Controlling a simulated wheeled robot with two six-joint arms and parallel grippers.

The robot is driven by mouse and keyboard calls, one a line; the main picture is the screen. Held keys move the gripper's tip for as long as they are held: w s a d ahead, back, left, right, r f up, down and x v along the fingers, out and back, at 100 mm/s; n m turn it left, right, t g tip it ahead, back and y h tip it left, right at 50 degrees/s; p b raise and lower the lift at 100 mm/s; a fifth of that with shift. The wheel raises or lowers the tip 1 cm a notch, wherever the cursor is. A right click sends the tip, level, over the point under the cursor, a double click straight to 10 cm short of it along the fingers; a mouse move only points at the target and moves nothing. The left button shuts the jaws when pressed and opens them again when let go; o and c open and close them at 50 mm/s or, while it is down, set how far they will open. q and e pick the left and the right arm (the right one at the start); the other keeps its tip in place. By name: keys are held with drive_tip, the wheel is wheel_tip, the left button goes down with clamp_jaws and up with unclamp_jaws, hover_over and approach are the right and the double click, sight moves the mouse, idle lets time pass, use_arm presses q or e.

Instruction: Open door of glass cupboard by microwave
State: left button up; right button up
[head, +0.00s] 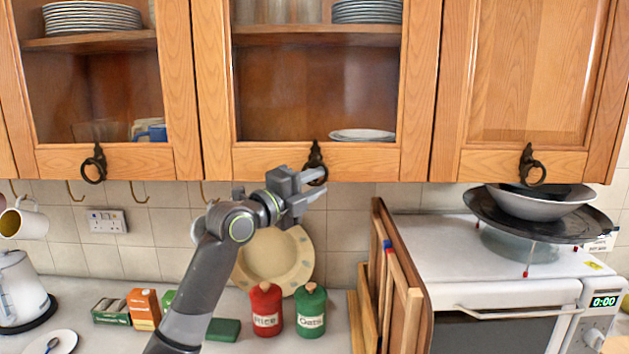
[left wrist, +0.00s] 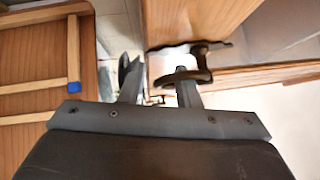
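The middle glass cupboard door (head: 315,162) is shut, with a wooden frame and a dark ring handle (head: 315,150) at its bottom edge. It is the glass door nearest the white microwave (head: 520,330), which stands at the right. My left gripper (head: 321,184) is at this handle, its fingers apart. In the left wrist view the ring handle (left wrist: 192,62) meets the tip of the right-hand finger of my left gripper (left wrist: 158,85). I cannot tell whether that finger is through the ring. The other finger is clear of it. My right gripper is not in view.
Another glass door (head: 105,161) is at the left and a solid wooden door (head: 530,80) at the right, both shut. Below are a red rice jar (head: 266,309), a green oats jar (head: 311,310) and upright wooden boards (head: 400,290). A bowl (head: 540,203) sits above the microwave.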

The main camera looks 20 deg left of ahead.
use_arm(q)
clamp_jaws()
drive_tip(key=shift+s, duration=0.1)
idle(0.3)
